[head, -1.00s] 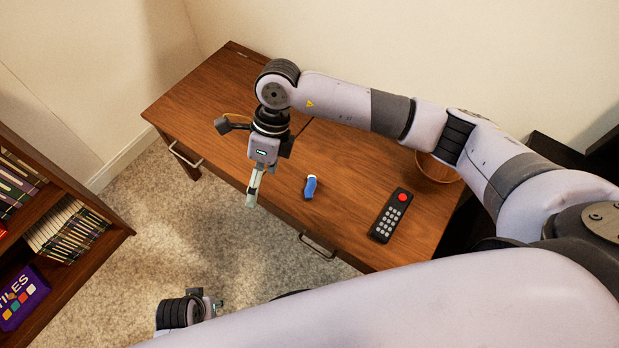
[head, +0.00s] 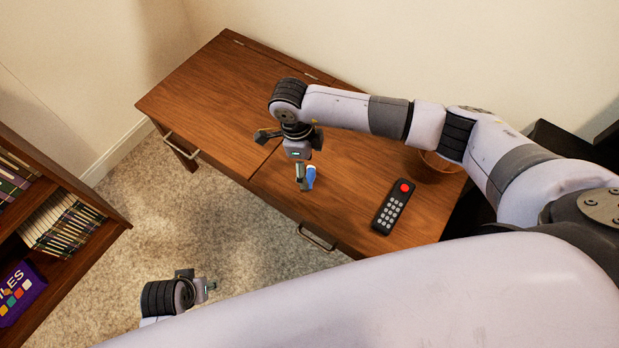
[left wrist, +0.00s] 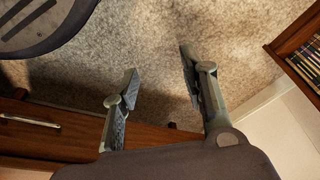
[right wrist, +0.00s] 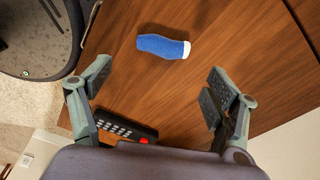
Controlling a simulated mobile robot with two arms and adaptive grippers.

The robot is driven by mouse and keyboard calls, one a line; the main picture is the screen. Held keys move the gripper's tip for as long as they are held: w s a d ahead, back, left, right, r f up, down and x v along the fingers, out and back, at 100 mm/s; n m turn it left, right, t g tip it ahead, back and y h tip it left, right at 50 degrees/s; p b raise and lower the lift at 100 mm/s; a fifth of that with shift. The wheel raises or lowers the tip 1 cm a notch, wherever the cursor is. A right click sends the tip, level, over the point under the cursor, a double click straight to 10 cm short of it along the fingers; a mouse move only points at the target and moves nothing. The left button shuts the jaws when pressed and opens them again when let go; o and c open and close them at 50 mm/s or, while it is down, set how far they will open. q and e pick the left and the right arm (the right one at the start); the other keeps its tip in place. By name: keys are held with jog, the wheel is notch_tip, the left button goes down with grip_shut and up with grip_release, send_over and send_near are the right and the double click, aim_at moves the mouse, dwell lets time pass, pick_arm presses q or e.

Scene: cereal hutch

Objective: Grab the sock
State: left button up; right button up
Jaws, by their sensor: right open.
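The sock, a small blue roll with a white end, lies on the wooden desk (head: 350,205). In the head view the sock (head: 310,177) is partly beside and behind my right gripper (head: 302,184). In the right wrist view the sock (right wrist: 162,46) lies ahead of the fingertips, roughly centred between them. My right gripper (right wrist: 160,78) is open and empty, above the desk, with its fingers wide apart. My left gripper (head: 212,285) is low over the carpet in front of the desk. In the left wrist view my left gripper (left wrist: 158,70) is open and empty.
A black remote (head: 393,207) with a red button lies to the right of the sock. A brown bowl (head: 440,163) stands farther right, partly behind my right arm. A bookshelf (head: 70,190) stands at the left. The desk's left part is clear.

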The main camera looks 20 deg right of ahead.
aim_at(309, 177)
notch_tip(309, 177, down, 4)
jog(key=shift+f+b, duration=0.15)
jog(key=shift+b, duration=0.3)
jog(key=shift+f, duration=0.55)
pick_arm(q)
notch_tip(309, 177, up, 4)
jog(key=shift+w+f, duration=0.1)
pick_arm(e)
jog(key=shift+c, duration=0.3)
jog(key=c, duration=1)
